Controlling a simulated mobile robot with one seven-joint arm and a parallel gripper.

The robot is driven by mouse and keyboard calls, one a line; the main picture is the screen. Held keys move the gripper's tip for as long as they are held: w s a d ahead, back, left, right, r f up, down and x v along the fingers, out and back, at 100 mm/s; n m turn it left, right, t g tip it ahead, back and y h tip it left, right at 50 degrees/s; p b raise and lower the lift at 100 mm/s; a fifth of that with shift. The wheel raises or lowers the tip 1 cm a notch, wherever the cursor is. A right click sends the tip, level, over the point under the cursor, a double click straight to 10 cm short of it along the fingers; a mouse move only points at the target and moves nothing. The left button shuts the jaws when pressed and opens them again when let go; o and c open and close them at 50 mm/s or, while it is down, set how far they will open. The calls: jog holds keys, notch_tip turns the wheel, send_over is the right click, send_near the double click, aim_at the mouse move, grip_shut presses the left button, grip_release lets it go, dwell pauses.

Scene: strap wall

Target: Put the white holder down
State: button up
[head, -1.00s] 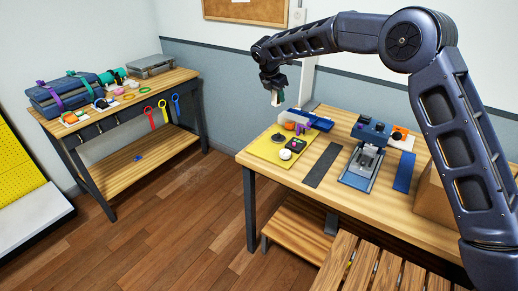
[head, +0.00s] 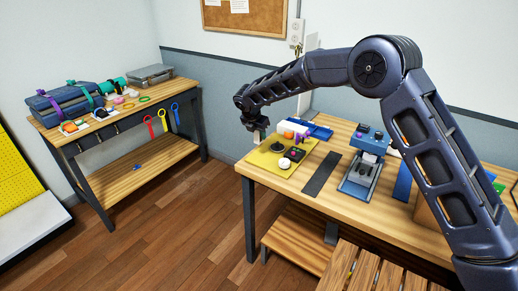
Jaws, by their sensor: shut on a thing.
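My gripper (head: 258,131) points down at the back left corner of the right-hand table, beside the yellow mat (head: 264,163). It is shut on a small whitish piece (head: 257,137), which looks like the white holder. The piece hangs just below the fingers, close to the mat's back left edge; I cannot tell whether it touches the table. Its details are too small to make out, and the fingers partly hide it.
A blue tray (head: 318,132) lies behind. A dark strip (head: 322,173) and a blue-grey device (head: 363,165) are to the right.

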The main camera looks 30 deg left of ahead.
jog(key=shift+f, duration=3.8)
jog(key=shift+f, duration=0.15)
jog(key=o, duration=1)
jog(key=shift+o, duration=0.2)
jog(key=v, duration=1.2)
jog(key=shift+s, duration=0.1)
